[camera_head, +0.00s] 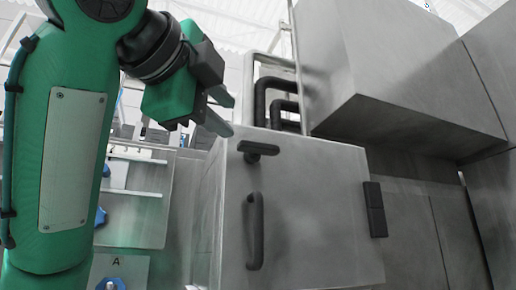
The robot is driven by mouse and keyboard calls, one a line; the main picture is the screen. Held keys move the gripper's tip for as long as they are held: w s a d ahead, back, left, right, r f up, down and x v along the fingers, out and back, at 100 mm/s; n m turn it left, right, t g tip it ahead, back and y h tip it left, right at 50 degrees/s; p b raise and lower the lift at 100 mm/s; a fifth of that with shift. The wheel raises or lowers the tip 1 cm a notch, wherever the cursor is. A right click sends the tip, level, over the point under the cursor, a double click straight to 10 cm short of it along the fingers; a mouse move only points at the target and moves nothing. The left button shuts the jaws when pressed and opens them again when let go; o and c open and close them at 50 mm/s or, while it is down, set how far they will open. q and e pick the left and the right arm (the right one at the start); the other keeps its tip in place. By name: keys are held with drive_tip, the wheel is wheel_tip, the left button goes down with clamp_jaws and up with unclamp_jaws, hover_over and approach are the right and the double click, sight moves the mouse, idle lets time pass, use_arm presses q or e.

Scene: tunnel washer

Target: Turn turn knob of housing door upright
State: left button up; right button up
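The housing door (310,215) is a grey metal panel at the centre of the head view and looks closed. Its black turn knob (260,149) is near the door's upper left corner, with its bar lying nearly horizontal. My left gripper (229,118) is above and to the left of the knob, apart from it in the picture. Its two grey fingers are spread, with nothing between them. My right gripper is not in view.
A black vertical pull handle (256,231) is below the knob, and a black hinge (375,209) is on the door's right edge. A large grey metal box (400,75) overhangs at upper right. Black pipes (262,100) rise behind the housing. Shelves with blue parts stand at left.

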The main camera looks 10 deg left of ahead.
sight(257, 145)
use_arm(q)
drive_tip(key=w+p, duration=0.2)
drive_tip(key=w, duration=0.2)
drive_tip(key=w+d+p, duration=0.1)
drive_tip(key=w+p, duration=0.2)
drive_tip(key=w, duration=0.1)
drive_tip(key=w+d+p, duration=0.1)
drive_tip(key=w+p, duration=0.1)
drive_tip(key=w, duration=0.2)
drive_tip(key=shift+w+d, duration=0.15)
drive_tip(key=shift+w, duration=0.15)
drive_tip(key=shift+w+p, duration=0.3)
drive_tip(key=shift+w, duration=0.1)
drive_tip(key=shift+s+d, duration=0.1)
drive_tip(key=shift+s, duration=0.1)
drive_tip(key=shift+w, duration=0.1)
drive_tip(key=c, duration=0.7)
drive_tip(key=shift+d, duration=0.1)
clamp_jaws()
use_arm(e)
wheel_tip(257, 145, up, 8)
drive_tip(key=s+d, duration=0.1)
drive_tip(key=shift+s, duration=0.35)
